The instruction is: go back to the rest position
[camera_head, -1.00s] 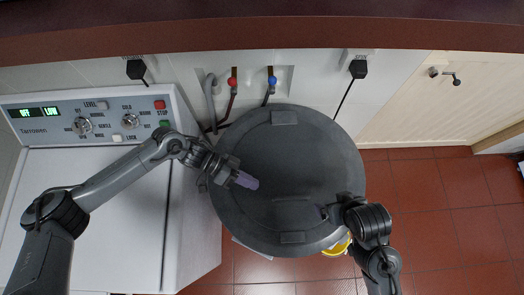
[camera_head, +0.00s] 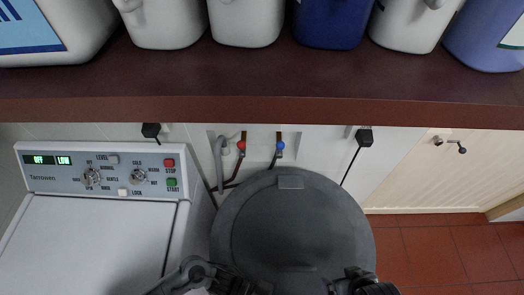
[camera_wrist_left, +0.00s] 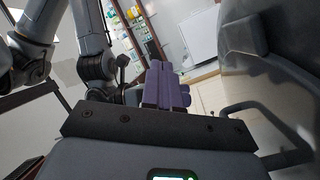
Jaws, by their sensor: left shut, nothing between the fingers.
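My left gripper shows in the left wrist view as purple fingers (camera_wrist_left: 165,90), closed together with nothing between them. In the head view only part of my left wrist shows at the bottom edge, by the left side of the large round dark grey lid (camera_head: 290,215); the fingertips are not visible there. Part of my right gripper (camera_head: 345,283) shows at the bottom edge of the head view, over the lid's right side. Its jaws cannot be made out. A curved dark grey surface also fills the right of the left wrist view (camera_wrist_left: 265,80).
A white washing machine (camera_head: 85,235) with a control panel stands left of the lid. A dark red-brown shelf (camera_head: 260,85) with several containers crosses the top. Red and blue taps and pipes are behind the lid. Red floor tiles (camera_head: 435,255) are clear at right.

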